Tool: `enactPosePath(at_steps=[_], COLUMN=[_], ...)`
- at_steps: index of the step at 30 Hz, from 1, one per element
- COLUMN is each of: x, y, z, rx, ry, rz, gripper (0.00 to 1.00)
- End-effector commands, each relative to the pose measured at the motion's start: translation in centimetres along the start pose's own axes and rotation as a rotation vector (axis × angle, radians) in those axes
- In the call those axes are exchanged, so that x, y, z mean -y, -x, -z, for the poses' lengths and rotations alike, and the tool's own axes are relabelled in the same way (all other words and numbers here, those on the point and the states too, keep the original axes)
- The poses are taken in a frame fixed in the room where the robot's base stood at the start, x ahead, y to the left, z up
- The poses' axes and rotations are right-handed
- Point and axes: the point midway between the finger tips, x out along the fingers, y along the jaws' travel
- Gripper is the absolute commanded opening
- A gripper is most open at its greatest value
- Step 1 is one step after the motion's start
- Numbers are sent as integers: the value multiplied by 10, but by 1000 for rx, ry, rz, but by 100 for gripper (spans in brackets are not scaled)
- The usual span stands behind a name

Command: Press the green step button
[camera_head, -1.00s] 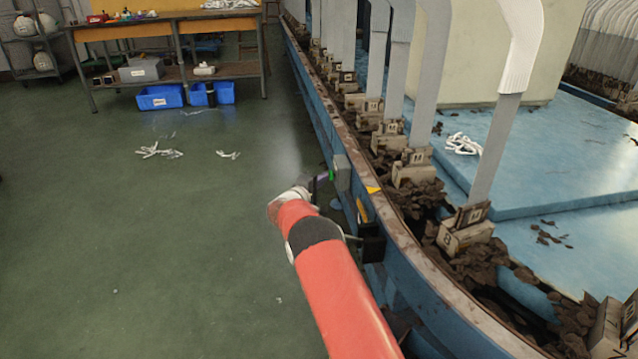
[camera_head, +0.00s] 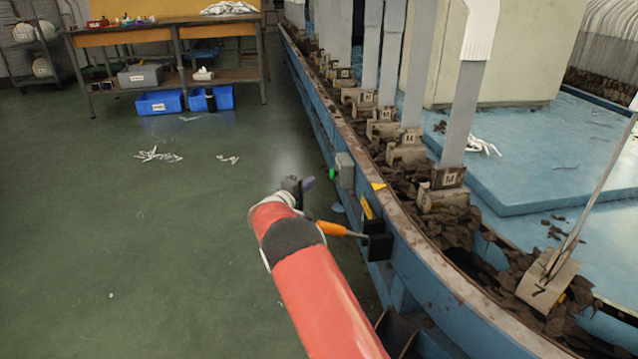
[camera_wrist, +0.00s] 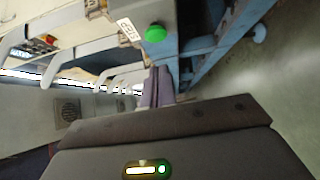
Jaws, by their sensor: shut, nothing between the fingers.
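The green step button (camera_head: 333,173) sticks out of the left face of a small grey box (camera_head: 345,168) on the blue rail's side. In the wrist view the round green button (camera_wrist: 155,33) sits on its box beside a white label (camera_wrist: 128,31) whose print I cannot read for sure. My gripper (camera_head: 307,184) is shut and empty, left of the button and a little lower in the head view, with a visible gap between. In the wrist view its dark purple fingertips (camera_wrist: 157,87) are together, below the button and apart from it.
An orange-handled lever (camera_head: 338,229) on a black block juts from the rail (camera_head: 430,285) beside my arm. Upright grey forms (camera_head: 463,110) stand on numbered blocks along the rail. A workbench (camera_head: 165,30) stands at the back. The green floor at left is mostly clear.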

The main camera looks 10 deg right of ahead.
Motion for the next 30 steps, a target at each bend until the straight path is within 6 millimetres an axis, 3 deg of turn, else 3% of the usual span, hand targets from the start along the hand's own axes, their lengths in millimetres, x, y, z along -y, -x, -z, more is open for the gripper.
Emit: enactPosePath(at_steps=[3, 10, 30], x=[-1, -1, -1], y=[28, 59, 66], z=[2, 2, 2], rx=[-4, -3, -4], ry=[0, -1, -1], rz=[0, 1, 0], gripper=[0, 0, 0])
